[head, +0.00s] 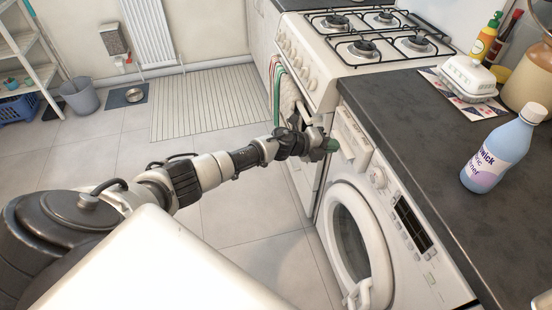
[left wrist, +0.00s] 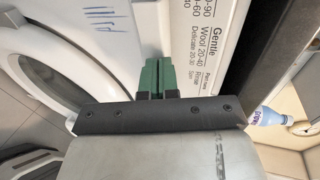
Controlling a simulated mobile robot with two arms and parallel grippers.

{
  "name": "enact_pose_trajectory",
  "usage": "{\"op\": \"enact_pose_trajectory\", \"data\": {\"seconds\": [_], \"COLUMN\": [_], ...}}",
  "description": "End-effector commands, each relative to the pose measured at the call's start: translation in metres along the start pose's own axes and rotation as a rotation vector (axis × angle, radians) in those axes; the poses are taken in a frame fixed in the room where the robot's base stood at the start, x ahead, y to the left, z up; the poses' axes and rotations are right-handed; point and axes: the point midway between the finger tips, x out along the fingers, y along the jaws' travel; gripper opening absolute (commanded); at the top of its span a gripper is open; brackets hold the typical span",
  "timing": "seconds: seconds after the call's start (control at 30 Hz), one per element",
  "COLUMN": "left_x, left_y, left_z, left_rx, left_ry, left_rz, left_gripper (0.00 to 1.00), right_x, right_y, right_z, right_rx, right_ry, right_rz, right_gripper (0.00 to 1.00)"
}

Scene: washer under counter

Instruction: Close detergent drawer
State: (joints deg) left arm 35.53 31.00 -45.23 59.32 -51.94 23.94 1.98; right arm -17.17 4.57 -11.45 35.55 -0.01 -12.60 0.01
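The detergent drawer (head: 353,132) is at the upper left of the white washer's front, just under the counter. Its front seems to stand slightly out from the panel, but the exact gap is hard to tell. My left gripper (head: 331,145) is at the drawer's front, at its left side in the head view. In the left wrist view, its green fingers (left wrist: 156,76) are together with nothing visible between them. They point at the white front beside printed wash-program text (left wrist: 200,45). Whether they touch it is unclear. My right gripper is not in view.
The washer's round door (head: 350,240) is below the drawer, beside a dial (head: 378,177). The dark counter (head: 400,110) overhangs above and holds a blue detergent bottle (head: 498,152). A white stove (head: 310,60) stands behind the washer.

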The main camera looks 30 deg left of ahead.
Motion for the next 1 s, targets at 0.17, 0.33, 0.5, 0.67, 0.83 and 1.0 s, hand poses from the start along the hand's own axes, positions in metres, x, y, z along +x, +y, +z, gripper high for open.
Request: {"op": "enact_pose_trajectory", "data": {"seconds": [0.17,0.33,0.5,0.67,0.83,1.0], "left_x": [0.02,0.027,0.029,0.029,0.028,0.018], "left_y": [-0.005,-0.007,-0.009,-0.01,-0.011,-0.008], "left_z": [0.0,0.0,0.0,-0.001,0.0,0.005], "left_rx": [0.0,-0.001,-0.001,-0.001,-0.001,0.0], "left_ry": [-0.001,0.0,0.0,-0.001,-0.001,-0.001], "left_rz": [0.001,0.001,-0.001,-0.003,-0.004,-0.003], "left_gripper": [0.0,0.0,0.0,0.0,0.0,0.0], "right_x": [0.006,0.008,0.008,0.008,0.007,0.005], "right_y": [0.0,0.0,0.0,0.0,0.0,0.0], "right_z": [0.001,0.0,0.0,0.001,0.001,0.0], "right_rx": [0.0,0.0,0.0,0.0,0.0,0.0], "right_ry": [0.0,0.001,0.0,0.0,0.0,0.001], "right_rz": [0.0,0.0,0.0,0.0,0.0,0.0], "right_gripper": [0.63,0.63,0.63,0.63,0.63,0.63]}}
